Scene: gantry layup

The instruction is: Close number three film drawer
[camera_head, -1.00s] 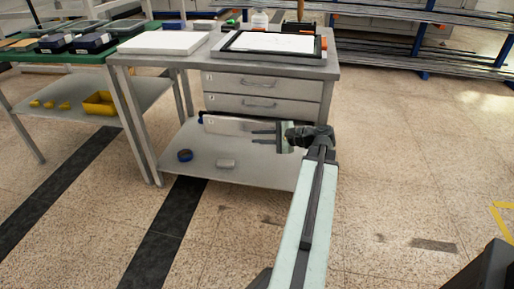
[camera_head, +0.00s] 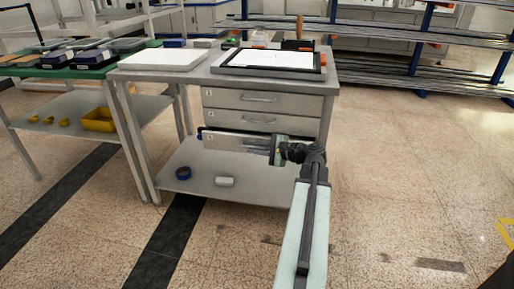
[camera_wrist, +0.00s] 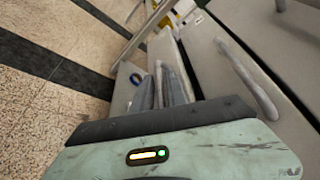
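The number three film drawer (camera_head: 222,142) is the lowest of three in the grey unit under the bench. In the head view its pale front stands out from the unit, with a dark blue bit at its left end. My gripper (camera_head: 255,146) is in front of its right half, fingers pointing left across the front and hiding its middle. Drawers one (camera_head: 225,98) and two (camera_head: 225,118) above look shut. The wrist view also shows a drawer handle (camera_wrist: 248,80).
The bench (camera_head: 200,76) carries a white slab (camera_head: 165,58) and a black-framed panel (camera_head: 265,60). Its lower shelf (camera_head: 255,190) holds a blue ring (camera_head: 183,173) and a small pale roll (camera_head: 225,182). Floor right of the bench is clear.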

